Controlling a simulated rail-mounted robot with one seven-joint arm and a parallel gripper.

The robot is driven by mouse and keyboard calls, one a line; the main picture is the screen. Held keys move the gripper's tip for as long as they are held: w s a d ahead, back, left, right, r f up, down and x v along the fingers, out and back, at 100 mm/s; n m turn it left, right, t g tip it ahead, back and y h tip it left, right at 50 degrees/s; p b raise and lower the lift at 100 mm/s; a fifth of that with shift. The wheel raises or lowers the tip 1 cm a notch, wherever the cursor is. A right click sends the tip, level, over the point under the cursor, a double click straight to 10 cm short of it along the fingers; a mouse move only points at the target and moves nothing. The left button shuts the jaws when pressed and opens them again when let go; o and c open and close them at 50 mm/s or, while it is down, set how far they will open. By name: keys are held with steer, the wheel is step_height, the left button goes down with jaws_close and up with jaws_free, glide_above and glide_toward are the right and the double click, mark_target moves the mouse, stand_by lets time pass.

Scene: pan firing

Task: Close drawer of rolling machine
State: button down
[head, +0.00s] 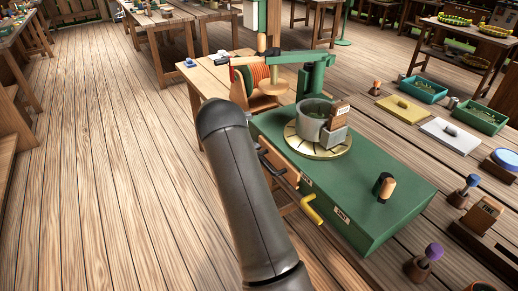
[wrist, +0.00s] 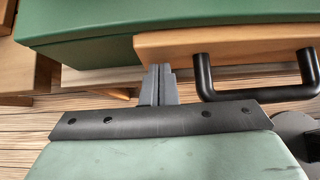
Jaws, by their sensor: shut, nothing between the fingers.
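The rolling machine (head: 395,200) is a long green body with a round, slotted plate and a grey ring on top. Its wooden drawer (head: 284,158) is on the left-hand side, with a black bar handle (head: 276,167). In the wrist view the drawer's wooden front (wrist: 225,42) lies just under the green body (wrist: 110,28), and the handle (wrist: 255,92) is to the right of my fingers. My gripper (wrist: 160,72) is shut and empty, its tips at the drawer front's lower left part. I cannot tell whether they touch. In the head view my arm hides the gripper.
A yellow crank (head: 312,209) sticks out beside the drawer. A wooden-handled tool (head: 384,187) stands on the machine. Trays and stamps, including a blue tray (head: 424,90), lie on the planked surface at right. Open wooden floor (head: 110,170) is at left.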

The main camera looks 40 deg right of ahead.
steer(key=s+a+f+b+v, duration=0.1)
steer(key=a+f+b+v, duration=0.1)
steer(key=v, duration=1.1)
steer(key=s+a+r+m+y, duration=0.2)
steer(key=s+a+r+m, duration=0.2)
steer(key=s+a+r, duration=0.15)
steer(key=s+a+m+t+y, duration=0.1)
steer(key=s+a+m+y, duration=0.4)
steer(key=s+a, duration=0.7)
steer(key=s+a+m+y, duration=0.2)
steer(key=s+a+m, duration=0.4)
steer(key=s, duration=1.3)
step_height(320, 180, down, 30)
steer(key=d+m+b, duration=0.1)
steer(key=b, duration=2.7)
steer(key=shift+d+m+g, duration=0.2)
steer(key=shift+m+g, duration=0.2)
